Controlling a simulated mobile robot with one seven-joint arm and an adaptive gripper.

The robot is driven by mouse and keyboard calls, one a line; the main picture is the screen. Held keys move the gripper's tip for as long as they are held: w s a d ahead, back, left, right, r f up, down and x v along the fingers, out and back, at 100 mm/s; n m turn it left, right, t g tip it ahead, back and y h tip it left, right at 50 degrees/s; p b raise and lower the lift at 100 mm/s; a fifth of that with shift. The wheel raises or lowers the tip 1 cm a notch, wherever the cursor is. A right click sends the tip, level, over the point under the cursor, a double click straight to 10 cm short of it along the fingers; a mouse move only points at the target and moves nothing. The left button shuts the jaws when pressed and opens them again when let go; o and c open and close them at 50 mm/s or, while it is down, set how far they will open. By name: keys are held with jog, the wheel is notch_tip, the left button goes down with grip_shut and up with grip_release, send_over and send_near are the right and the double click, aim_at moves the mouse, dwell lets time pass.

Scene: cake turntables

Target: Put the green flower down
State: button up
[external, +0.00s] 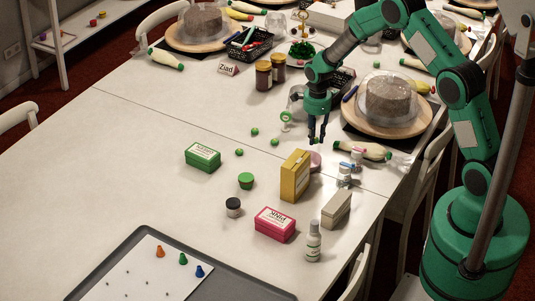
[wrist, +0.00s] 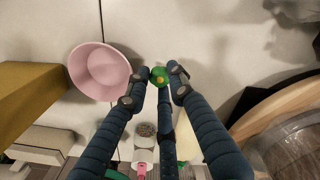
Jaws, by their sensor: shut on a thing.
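The green flower (wrist: 159,76) is small, with a yellow centre. It sits between the fingertips of my gripper (wrist: 160,75) in the wrist view. My gripper (external: 317,139) is shut on it, fingers pointing down, low over the white table (external: 130,150) in the external view. There the flower is mostly hidden by the fingers. I cannot tell whether it touches the table. A pink bowl (wrist: 100,70) is just left of the fingertips in the wrist view.
A yellow box (external: 295,175) stands close by, in front of the bowl. A cake under a clear dome (external: 388,97) stands on a wooden board to the right. Small green balls (external: 254,131) lie to the left.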

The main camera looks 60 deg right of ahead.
jog(key=b, duration=0.1)
send_over(301, 142)
jog(key=shift+a+f, duration=0.1)
jog(key=shift+f, duration=0.25)
jog(key=shift+f+b, duration=0.6)
jog(key=shift+f, duration=1.2)
jog(key=o, duration=0.7)
jog(key=shift+f, duration=0.1)
jog(key=shift+o, duration=0.2)
notch_tip(301, 142, up, 12)
jog(key=p, duration=0.2)
jog(key=shift+p, duration=0.4)
